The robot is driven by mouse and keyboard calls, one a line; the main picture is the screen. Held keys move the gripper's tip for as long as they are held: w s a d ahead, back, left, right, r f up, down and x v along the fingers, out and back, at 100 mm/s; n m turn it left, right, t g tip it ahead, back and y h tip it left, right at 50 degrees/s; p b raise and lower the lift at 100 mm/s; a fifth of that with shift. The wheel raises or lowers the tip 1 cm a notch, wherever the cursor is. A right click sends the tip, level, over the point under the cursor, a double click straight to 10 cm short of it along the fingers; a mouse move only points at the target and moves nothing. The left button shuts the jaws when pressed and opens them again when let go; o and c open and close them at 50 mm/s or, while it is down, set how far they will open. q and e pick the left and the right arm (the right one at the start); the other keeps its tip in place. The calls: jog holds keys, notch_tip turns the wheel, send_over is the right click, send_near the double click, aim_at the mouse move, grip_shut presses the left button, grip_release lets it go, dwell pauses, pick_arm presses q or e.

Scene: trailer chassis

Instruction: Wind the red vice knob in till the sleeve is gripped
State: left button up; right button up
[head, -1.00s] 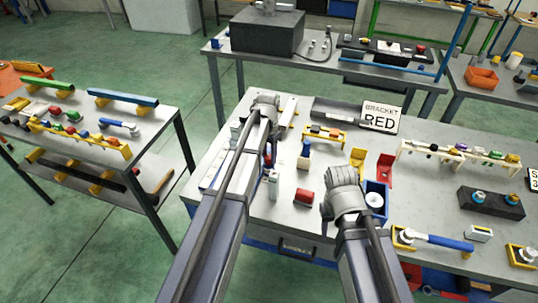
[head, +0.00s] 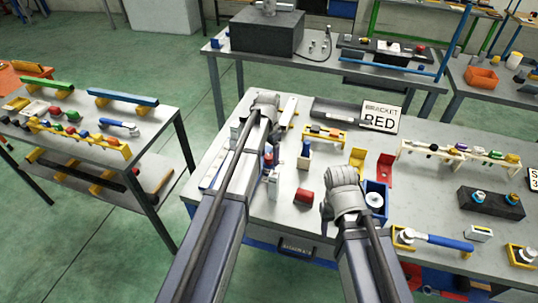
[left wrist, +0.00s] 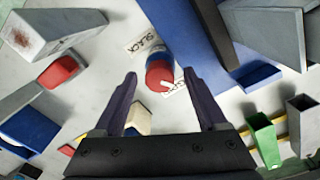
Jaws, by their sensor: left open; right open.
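The red vice knob (left wrist: 160,76) shows in the left wrist view as a round red piece with a white mark and a blue end. It sits beside a "SLACK" label (left wrist: 145,42). My left gripper (left wrist: 160,80) is open, with one finger on each side of the knob and visible gaps between. In the head view my left gripper (head: 268,142) points down over the vice area, and my arm hides much of it. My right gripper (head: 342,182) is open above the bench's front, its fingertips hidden. I cannot make out the sleeve for certain.
A long blue bar (left wrist: 190,30) runs close past the knob. A blue box (head: 376,188) stands by my right gripper.

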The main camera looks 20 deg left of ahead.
aim_at(269, 155)
jog(key=shift+r, duration=0.1)
pick_arm(q)
notch_tip(269, 155, up, 8)
jog(key=p, duration=0.8)
jog(key=shift+a, duration=0.1)
jog(key=shift+f, duration=0.1)
pick_arm(e)
notch_tip(269, 155, up, 8)
jog(key=shift+f, duration=0.2)
